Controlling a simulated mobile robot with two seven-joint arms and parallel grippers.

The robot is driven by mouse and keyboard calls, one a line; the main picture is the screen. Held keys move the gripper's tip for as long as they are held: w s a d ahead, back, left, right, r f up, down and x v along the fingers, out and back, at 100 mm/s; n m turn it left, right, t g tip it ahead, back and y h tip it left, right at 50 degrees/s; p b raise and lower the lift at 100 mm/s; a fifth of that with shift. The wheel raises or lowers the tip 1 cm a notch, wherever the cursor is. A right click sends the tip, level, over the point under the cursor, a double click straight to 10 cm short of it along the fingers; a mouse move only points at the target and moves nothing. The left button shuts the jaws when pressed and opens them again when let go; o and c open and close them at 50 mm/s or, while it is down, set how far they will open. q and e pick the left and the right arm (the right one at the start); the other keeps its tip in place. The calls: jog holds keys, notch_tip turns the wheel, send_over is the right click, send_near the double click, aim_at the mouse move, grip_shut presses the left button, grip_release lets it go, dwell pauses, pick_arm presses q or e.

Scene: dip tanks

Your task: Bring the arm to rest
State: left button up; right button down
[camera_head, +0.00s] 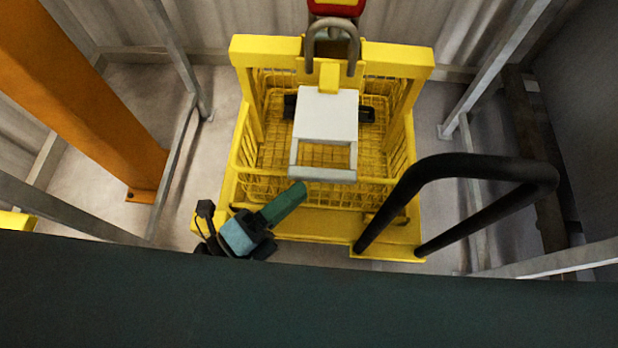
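My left gripper (238,236) shows low and left of centre, as a small light-blue block with black parts around it. A dark green bar reaches from it up and right, in front of the near edge of the yellow wire basket (250,172). I cannot make out its fingertips or whether they are apart, and I see nothing clearly held. My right gripper is not in view.
A grey shackle (332,36) under a red hoist part (336,7) meets the basket's yellow top bar. A white plate (325,115) stands over the basket. A black handle (455,165) rises at right. An orange post (85,95) and grey rails flank it.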

pick_arm(q)
jog(key=shift+s+a+f, duration=0.1)
jog(key=shift+s+a, duration=0.35)
dwell(0.3)
